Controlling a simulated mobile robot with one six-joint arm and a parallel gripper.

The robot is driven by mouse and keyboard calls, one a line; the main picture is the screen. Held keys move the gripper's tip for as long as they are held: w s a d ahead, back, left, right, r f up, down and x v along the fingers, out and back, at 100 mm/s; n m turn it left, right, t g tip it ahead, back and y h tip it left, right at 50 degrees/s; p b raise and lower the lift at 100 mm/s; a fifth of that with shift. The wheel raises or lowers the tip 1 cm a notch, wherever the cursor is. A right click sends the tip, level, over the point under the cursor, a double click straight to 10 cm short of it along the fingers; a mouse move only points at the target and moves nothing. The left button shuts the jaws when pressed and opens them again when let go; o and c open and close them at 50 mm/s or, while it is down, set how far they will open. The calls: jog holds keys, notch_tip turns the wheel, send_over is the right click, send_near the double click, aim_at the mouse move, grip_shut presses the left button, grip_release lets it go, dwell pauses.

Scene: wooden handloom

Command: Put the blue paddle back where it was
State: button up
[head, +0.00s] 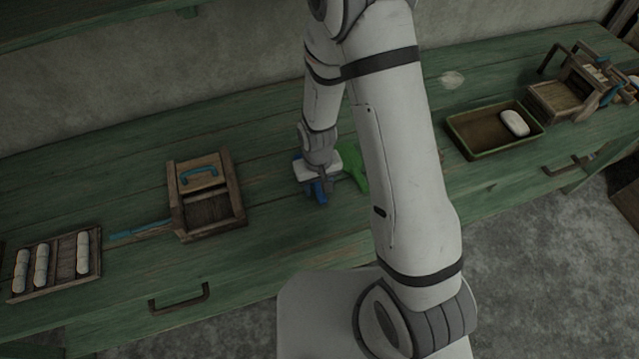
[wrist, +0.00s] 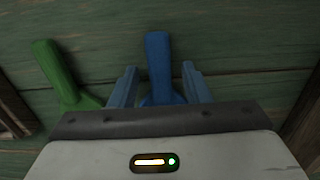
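The blue paddle (wrist: 158,62) shows in the wrist view with its handle pointing up in the picture and its wider part near my gripper. My gripper (wrist: 159,72) has its two blue-grey fingers apart, one on each side of the paddle, with gaps beside the handle. Its wider end is partly hidden by my gripper's body. In the head view my gripper (head: 316,186) is low over the green bench, and blue parts below it are hard to tell apart. The green paddle (wrist: 58,72) lies just left in the wrist view; it also shows in the head view (head: 353,168).
On the green bench (head: 270,215), a wooden frame box with a blue handle (head: 198,177) stands to the left, beside a rack of white rolls (head: 62,262). A tray with a white object (head: 480,140) and a wooden loom-like device (head: 575,90) are to the right.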

jog(key=shift+r, duration=0.1)
notch_tip(320, 180, up, 12)
jog(key=r+b, duration=0.1)
jog(key=s+d+r+m+t, duration=0.1)
jog(key=s+d+r, duration=0.5)
jog(key=r, duration=0.2)
jog(key=s+d+r+m+t, duration=0.2)
jog(key=s+d+r, duration=0.4)
jog(key=r, duration=0.3)
jog(key=shift+d+r, duration=0.25)
jog(key=shift+r, duration=0.05)
